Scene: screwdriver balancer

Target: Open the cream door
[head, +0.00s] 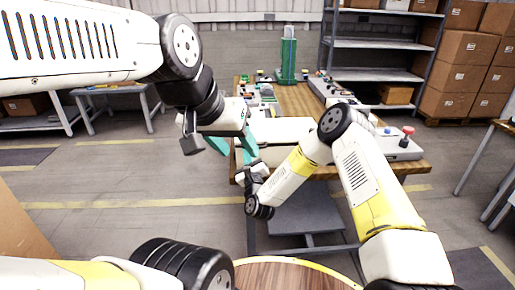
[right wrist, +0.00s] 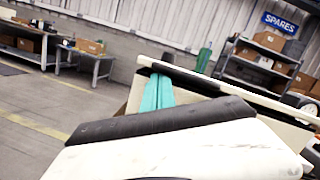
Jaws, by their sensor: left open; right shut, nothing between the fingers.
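A cream panel (head: 288,129), which looks like the cream door, shows on the near part of the wooden workbench, partly hidden by my arms. My left gripper (head: 230,148) is open, just left of the panel, with its teal fingers pointing down. My right gripper (head: 252,158) is just below and right of it, in front of the bench's near left corner. In the right wrist view its teal fingers (right wrist: 158,92) are together and empty, in front of a cream surface under a dark-edged slab. I cannot tell whether they touch it.
The wooden workbench (head: 408,174) carries a green tool stand (head: 288,58), small parts and a grey box with a red knob (head: 407,132). A round wooden table top (head: 290,277) is close in front.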

